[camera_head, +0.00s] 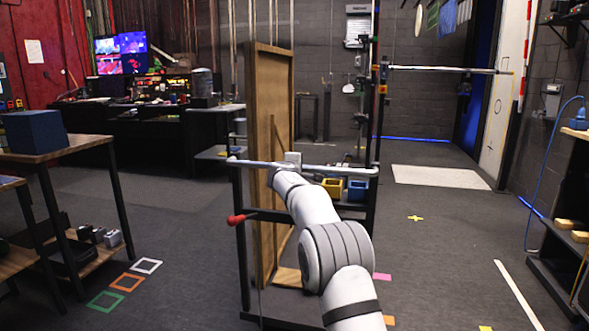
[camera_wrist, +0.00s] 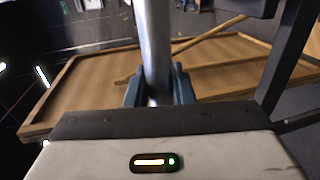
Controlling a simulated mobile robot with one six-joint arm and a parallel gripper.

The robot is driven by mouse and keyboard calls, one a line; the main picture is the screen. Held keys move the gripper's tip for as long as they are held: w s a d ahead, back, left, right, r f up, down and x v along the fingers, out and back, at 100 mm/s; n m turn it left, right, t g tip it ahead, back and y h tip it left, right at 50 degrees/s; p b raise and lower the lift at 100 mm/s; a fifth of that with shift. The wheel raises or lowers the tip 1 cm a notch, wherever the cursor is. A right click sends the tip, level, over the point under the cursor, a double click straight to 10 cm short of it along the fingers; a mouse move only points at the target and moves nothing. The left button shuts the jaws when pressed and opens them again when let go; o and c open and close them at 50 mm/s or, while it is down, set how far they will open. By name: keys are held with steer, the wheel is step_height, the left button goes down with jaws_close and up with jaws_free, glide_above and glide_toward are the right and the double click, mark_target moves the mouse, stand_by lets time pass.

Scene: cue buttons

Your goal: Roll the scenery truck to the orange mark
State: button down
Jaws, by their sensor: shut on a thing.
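The scenery truck (camera_head: 239,268) stands in the middle of the head view, a dark metal frame carrying a tall wooden flat (camera_head: 270,110). A pale push bar (camera_head: 340,170) crosses its near side. My gripper (camera_head: 292,160) is shut on this bar, left of its middle. In the wrist view the bar (camera_wrist: 155,45) runs between the fingers of my gripper (camera_wrist: 160,88), with the wooden flat (camera_wrist: 95,90) beyond. An orange square outline (camera_head: 126,282) lies on the floor at left, between a white outline (camera_head: 146,266) and a green one (camera_head: 105,301). My arm hides part of the truck.
A red-knobbed lever (camera_head: 237,219) sticks out at the truck's left. Tables (camera_head: 75,145) stand at left, a shelf unit (camera_head: 560,262) at right. Small orange tape (camera_head: 389,320), pink tape (camera_head: 382,276) and a yellow cross (camera_head: 415,218) mark the floor. Floor right of the truck is mostly clear.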

steer(key=shift+d, duration=0.2)
steer(key=c, duration=1.5)
jaws_free()
steer(key=shift+s, duration=0.15)
steer(key=shift+o, duration=1)
steer(key=shift+a, duration=0.1)
steer(key=shift+s+a+b, duration=0.2)
steer(key=shift+s+b, duration=0.1)
steer(key=shift+s, duration=0.1)
steer(key=b+v, duration=0.1)
steer(key=v, duration=0.6)
steer(key=shift+b, duration=0.3)
steer(key=shift+r, duration=0.15)
